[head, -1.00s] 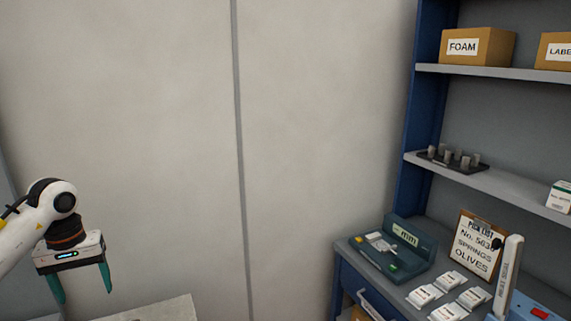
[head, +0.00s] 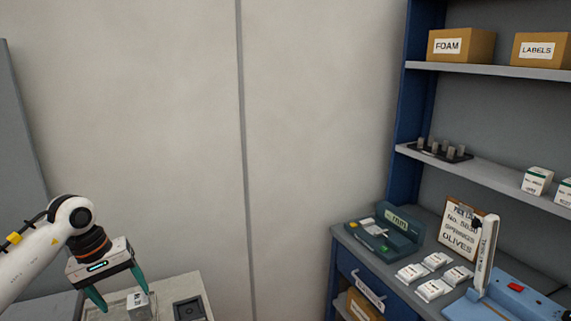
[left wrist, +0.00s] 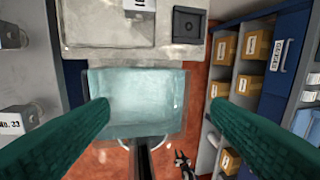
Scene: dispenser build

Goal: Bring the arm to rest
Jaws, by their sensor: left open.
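My left gripper (head: 120,296) is at the lower left of the head view, with its two green fingers spread apart and nothing between them. It hangs above or in front of a pale bench (head: 188,284); the exact gap is hard to tell. In the left wrist view, the open fingers (left wrist: 158,106) frame a translucent pale-blue bin (left wrist: 135,95) farther below, with no contact visible. My right gripper is in neither view.
A small white box (head: 139,306) and a dark square dish (head: 190,309) are near the left gripper. At right, a blue workbench (head: 345,239) holds a dark green device (head: 385,233), white packets and a pick-list board (head: 459,227). Shelves stand behind it. The wall between is clear.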

